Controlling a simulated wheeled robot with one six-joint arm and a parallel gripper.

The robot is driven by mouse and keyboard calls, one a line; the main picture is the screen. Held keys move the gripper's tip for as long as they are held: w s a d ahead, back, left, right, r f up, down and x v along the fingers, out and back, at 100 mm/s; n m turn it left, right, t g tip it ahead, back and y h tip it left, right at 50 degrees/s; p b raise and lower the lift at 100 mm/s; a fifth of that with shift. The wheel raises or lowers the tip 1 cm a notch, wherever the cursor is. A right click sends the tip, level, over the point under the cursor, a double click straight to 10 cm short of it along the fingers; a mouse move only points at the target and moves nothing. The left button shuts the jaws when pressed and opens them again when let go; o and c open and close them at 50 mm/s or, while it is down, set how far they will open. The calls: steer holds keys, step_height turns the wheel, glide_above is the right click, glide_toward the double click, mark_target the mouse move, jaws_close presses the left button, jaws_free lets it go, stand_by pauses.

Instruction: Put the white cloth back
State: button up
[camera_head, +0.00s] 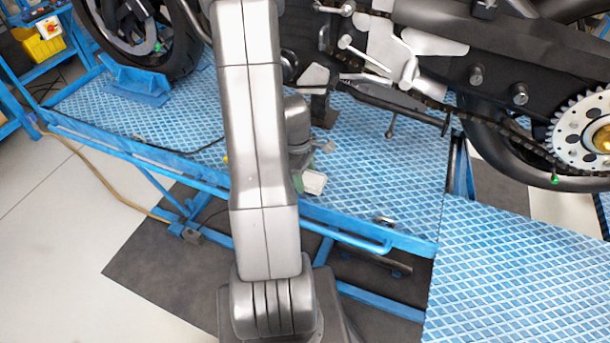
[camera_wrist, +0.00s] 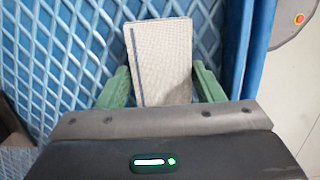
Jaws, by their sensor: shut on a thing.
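The white cloth (camera_wrist: 163,62) is a folded, flat, pale rectangle with a dark blue stripe along its left side in the wrist view. My gripper (camera_wrist: 161,82) has green fingers on both sides of the cloth and is shut on it. The cloth sticks out past the fingertips. In the head view the cloth (camera_head: 314,182) shows as a small white patch just right of my arm, over the near part of the blue platform. My gripper is partly hidden there. I cannot tell whether the cloth touches the platform.
The blue lattice-pattern platform (camera_head: 385,200) carries a motorcycle (camera_head: 400,60) with a low chain and rear sprocket. Another blue plate (camera_head: 520,270) lies at the right front. A blue rail (camera_head: 345,236) runs along the platform's near edge.

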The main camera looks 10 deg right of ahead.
steer(key=shift+f, duration=0.25)
steer(key=shift+f, duration=0.25)
steer(key=o, duration=0.9)
steer(key=shift+r, duration=0.1)
steer(key=shift+o, duration=0.2)
step_height(320, 180, up, 12)
steer(key=w+a, duration=0.1)
steer(key=shift+a+p, duration=0.25)
steer(key=shift+p, duration=0.1)
